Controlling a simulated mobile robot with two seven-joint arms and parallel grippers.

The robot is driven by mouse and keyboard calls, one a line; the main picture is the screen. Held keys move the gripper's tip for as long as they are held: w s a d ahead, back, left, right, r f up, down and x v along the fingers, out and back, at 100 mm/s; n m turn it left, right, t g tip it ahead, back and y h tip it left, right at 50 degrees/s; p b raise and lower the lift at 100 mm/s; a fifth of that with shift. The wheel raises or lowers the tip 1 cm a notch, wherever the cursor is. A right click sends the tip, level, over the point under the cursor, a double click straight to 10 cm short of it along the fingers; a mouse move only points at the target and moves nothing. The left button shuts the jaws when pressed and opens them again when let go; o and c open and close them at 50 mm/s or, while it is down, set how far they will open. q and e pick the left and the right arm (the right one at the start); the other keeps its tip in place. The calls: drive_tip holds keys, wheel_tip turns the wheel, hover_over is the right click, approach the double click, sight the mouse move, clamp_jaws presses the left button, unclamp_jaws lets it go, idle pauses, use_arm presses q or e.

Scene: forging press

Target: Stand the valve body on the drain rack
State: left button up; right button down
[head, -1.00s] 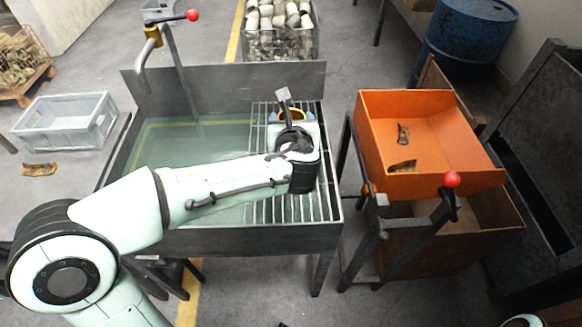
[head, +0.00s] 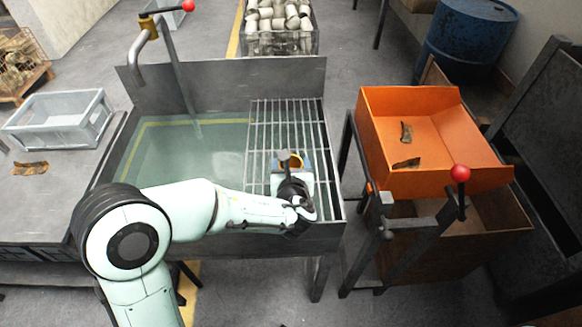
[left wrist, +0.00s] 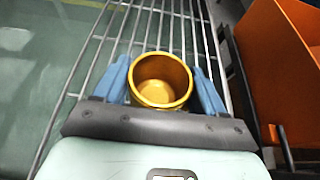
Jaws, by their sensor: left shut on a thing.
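The valve body (left wrist: 160,80) is a brass-yellow hollow cup or cylinder, its open end facing the camera in the left wrist view. My left gripper (head: 291,165) has its blue fingers on either side of it and is shut on it. In the head view the valve body (head: 296,160) shows only in part behind my wrist. It is over the front half of the drain rack (head: 262,125), a grid of metal bars at the right of the sink. I cannot tell whether it touches the bars. My right gripper is out of view.
The sink's water (head: 190,150) lies left of the rack, with a bent pipe (head: 137,65) behind. An orange bin (head: 440,125) with two brown pieces stands to the right. A grey crate (head: 60,120) is on the left table. The rack's back half is clear.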

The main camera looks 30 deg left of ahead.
use_arm(q)
drive_tip(key=shift+f, duration=0.1)
drive_tip(key=o, duration=1.4)
drive_tip(key=shift+c, duration=0.2)
drive_tip(key=shift+r, duration=0.2)
drive_tip(key=v, duration=1.2)
drive_tip(key=shift+p, duration=0.35)
drive_tip(key=shift+f, duration=0.15)
